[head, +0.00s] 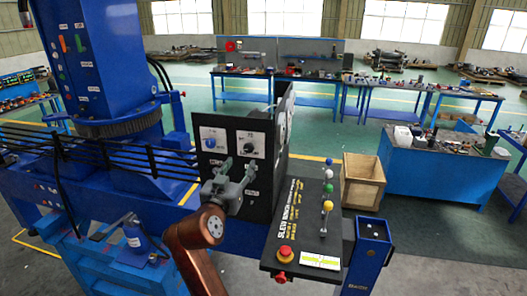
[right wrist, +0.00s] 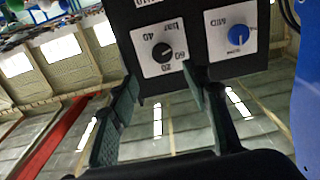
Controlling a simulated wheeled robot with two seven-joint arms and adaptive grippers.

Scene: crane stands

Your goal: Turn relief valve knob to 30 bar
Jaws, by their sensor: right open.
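The relief valve knob, a black knob (head: 249,147) on a white plate, is on the upright black panel. In the right wrist view the black knob (right wrist: 163,52) shows upside down with a bar scale; I read 20, 40 and 60, but its exact setting is unclear. My right gripper (head: 238,163) is in front of and just below this knob. In the right wrist view the right gripper (right wrist: 160,80) is open, its two fingers apart, with the knob beyond the gap and no contact visible. My left gripper is not in view.
A blue knob (head: 210,143) on its own plate sits left of the black knob. A console (head: 305,235) with coloured ball levers and a red button (head: 285,253) stands at right. Black railings (head: 100,148) run at left. A wooden crate (head: 362,181) stands behind.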

